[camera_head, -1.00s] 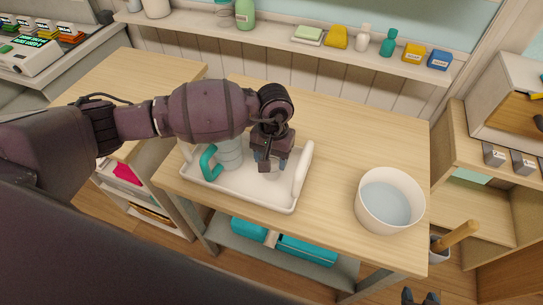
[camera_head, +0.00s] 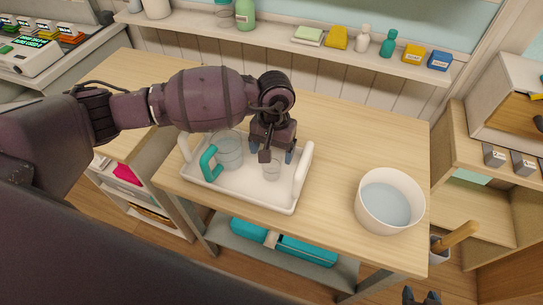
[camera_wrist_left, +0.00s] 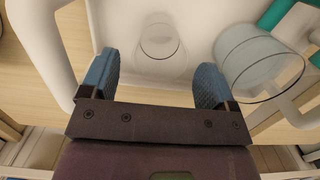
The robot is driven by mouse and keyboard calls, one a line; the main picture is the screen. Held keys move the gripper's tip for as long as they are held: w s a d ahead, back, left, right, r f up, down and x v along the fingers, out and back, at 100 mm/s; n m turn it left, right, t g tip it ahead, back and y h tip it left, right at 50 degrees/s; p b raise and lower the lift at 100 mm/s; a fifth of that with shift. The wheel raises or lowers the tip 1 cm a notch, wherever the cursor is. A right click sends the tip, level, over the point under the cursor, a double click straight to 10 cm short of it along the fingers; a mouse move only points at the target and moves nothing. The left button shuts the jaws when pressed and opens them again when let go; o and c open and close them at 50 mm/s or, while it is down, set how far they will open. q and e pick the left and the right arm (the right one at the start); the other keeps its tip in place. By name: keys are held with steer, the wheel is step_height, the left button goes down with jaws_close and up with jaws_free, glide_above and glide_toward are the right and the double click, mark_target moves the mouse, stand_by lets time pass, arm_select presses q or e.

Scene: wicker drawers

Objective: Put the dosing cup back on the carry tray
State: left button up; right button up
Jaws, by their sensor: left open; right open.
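The dosing cup (camera_head: 271,172) is a small clear cup standing upright on the floor of the white carry tray (camera_head: 241,191), right of the tray's middle. In the left wrist view the cup (camera_wrist_left: 160,41) stands beyond the fingertips, clear of both. My left gripper (camera_head: 271,153) is open and empty, just behind and above the cup; its blue fingers also show in the left wrist view (camera_wrist_left: 156,72). My right gripper (camera_head: 420,297) is open and empty at the bottom edge of the head view, mostly cut off.
A white bowl (camera_head: 389,201) of pale liquid stands on the table (camera_head: 340,150) to the right. The tabletop between tray and bowl is clear. A shelf (camera_head: 290,45) with bottles runs behind.

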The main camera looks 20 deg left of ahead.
arm_select(q)
step_height(320, 180, up, 9)
steer(key=w, duration=0.1)
arm_select(e)
steer(key=shift+w+a+r, duration=0.1)
steer(key=shift+w+r, duration=0.15)
steer(key=shift+w, duration=0.15)
steer(key=shift+s+f, duration=0.1)
